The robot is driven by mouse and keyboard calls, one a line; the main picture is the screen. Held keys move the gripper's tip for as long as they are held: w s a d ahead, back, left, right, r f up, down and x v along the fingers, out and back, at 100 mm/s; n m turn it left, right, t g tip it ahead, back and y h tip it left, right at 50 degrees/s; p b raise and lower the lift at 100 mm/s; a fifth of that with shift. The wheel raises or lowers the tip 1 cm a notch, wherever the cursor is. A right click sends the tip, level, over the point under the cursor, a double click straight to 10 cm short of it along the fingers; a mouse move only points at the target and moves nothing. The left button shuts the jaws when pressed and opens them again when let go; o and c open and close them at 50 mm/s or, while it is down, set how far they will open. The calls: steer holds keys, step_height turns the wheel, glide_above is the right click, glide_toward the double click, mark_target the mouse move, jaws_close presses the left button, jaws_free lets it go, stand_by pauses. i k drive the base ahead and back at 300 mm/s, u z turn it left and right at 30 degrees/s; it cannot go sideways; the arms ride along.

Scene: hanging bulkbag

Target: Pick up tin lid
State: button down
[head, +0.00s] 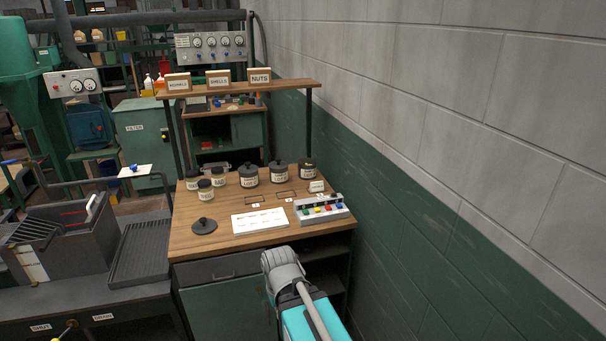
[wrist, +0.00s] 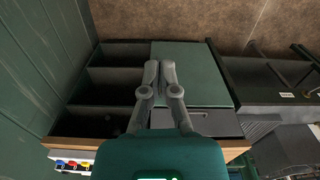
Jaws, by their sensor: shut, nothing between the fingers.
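A dark round lid with a small knob (head: 204,226), which looks like the tin lid, lies flat on the wooden workbench top (head: 186,240), near its front left corner. My gripper (wrist: 160,64) is shut and empty in the wrist view, its two fingers together in front of the bench's green cabinet (wrist: 190,75). The lid is not visible in the wrist view. In the head view my arm is in front of the bench, to the right of and nearer than the lid; the fingertips do not show there.
Several dark-lidded tins and jars (head: 249,176) stand along the back of the bench. A white sheet (head: 259,221) and a button box (head: 322,209) lie right of the lid. A raised shelf (head: 240,88) spans above. A wall (head: 420,190) closes the right side.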

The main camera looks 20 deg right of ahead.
mark_target(203, 225)
steer(key=k, duration=0.65)
steer(key=z, duration=0.2)
steer(key=i, duration=1.6)
steer(key=u, duration=0.65)
